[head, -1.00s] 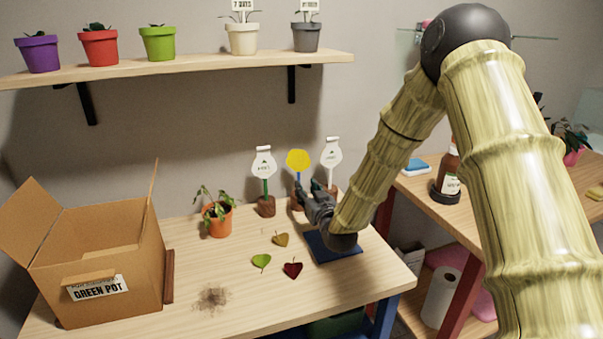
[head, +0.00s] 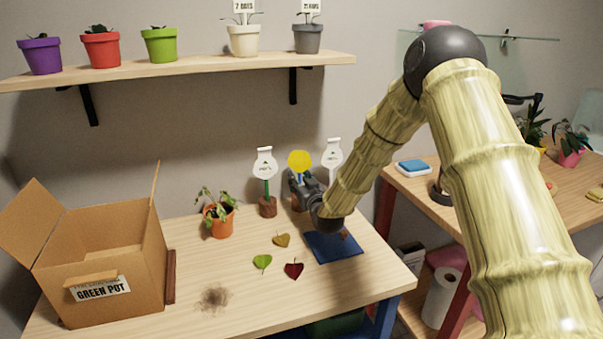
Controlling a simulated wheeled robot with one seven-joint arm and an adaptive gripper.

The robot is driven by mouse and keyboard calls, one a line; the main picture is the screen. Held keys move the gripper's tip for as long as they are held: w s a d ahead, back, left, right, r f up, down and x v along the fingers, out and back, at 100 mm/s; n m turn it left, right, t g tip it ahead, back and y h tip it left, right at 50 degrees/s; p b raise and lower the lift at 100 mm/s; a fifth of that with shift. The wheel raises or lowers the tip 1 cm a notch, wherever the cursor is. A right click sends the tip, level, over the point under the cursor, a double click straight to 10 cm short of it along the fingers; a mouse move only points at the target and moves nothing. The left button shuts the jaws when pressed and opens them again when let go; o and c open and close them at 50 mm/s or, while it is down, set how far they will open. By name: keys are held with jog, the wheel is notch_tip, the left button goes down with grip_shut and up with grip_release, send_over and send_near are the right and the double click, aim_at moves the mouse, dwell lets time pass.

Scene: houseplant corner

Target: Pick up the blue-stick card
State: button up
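The blue-stick card has a yellow round head (head: 299,160) and stands upright at the back of the table, between two white cards. Only a little of its blue stick shows below the head. My gripper (head: 297,181) is at the stick, just under the yellow head, and covers most of the stick and much of the brown base. The fingers overlap the stick in this view. I cannot tell whether they are closed on it.
A white card on a green stick (head: 265,164) stands close left; another white card (head: 333,153) stands close right. A blue mat (head: 335,247) lies below my wrist. A potted plant (head: 219,220), leaves (head: 293,270) and a cardboard box (head: 100,255) are left.

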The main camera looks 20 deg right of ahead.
aim_at(299, 152)
grip_shut()
jog(key=shift+r, duration=0.1)
notch_tip(299, 152, up, 9)
jog(key=p, duration=0.4)
jog(key=shift+r+p, duration=0.15)
jog(key=shift+p, duration=0.15)
notch_tip(299, 152, up, 8)
jog(key=p, duration=0.3)
dwell(0.9)
